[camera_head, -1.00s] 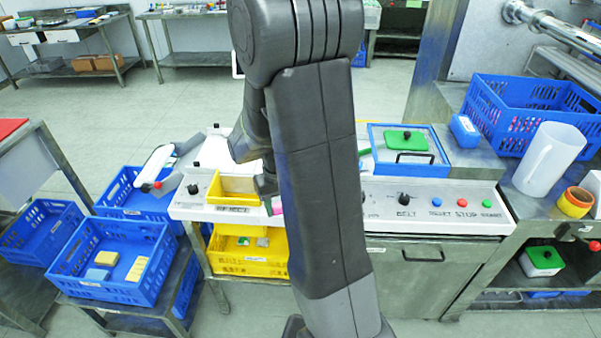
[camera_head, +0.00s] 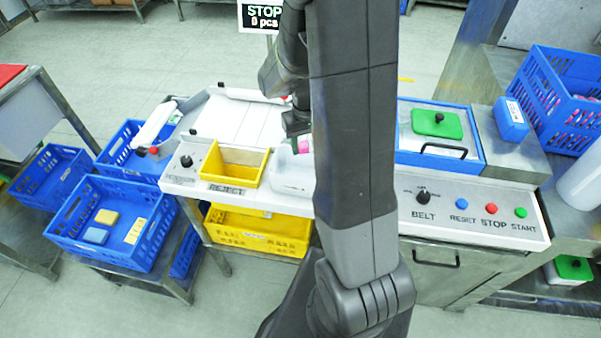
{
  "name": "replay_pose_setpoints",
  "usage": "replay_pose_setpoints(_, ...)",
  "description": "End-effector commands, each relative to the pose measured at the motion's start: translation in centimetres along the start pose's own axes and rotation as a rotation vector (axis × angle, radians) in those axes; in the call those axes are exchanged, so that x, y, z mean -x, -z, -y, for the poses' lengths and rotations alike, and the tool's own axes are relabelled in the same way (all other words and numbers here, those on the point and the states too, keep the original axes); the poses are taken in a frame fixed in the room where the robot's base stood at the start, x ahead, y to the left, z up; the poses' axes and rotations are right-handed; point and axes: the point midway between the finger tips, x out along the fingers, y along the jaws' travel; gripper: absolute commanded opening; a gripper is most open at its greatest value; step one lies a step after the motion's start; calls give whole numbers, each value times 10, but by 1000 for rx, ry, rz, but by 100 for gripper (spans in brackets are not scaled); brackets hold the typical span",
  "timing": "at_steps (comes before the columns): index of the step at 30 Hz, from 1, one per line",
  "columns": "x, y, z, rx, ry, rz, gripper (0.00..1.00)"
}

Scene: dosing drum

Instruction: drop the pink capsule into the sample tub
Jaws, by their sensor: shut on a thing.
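My gripper (camera_head: 298,130) points down, partly covered by my own arm. It is shut on the pink capsule (camera_head: 304,147), a small pink piece showing just below the fingers. A translucent whitish tub (camera_head: 290,178), which looks like the sample tub, stands on the white machine top right of the yellow reject bin (camera_head: 236,164). The capsule appears over or at the tub's back part; I cannot tell its height above it. My arm hides the tub's right side.
A STOP sign (camera_head: 262,17) stands behind. A blue-framed box with a green-lidded item (camera_head: 437,124) is right of my arm. The control panel with knob and buttons (camera_head: 470,212) is at the front right. Blue crates (camera_head: 110,225) stand at the left.

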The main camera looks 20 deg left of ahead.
Motion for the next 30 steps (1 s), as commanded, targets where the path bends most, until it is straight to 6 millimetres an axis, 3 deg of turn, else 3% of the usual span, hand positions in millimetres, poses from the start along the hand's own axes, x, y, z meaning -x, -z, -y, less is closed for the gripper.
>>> replay_pose_setpoints(1, -11, 0, 0, 0, 0, 2, 23)
replay_pose_setpoints(9, -41, 0, 0, 0, 0, 1, 23)
replay_pose_setpoints(20, -44, 0, 0, 0, 0, 1, 23)
replay_pose_setpoints(21, -44, 0, 0, 0, 0, 1, 52)
replay_pose_setpoints(24, -44, 0, 0, 0, 0, 1, 70)
replay_pose_setpoints(30, -44, 0, 0, 0, 0, 1, 70)
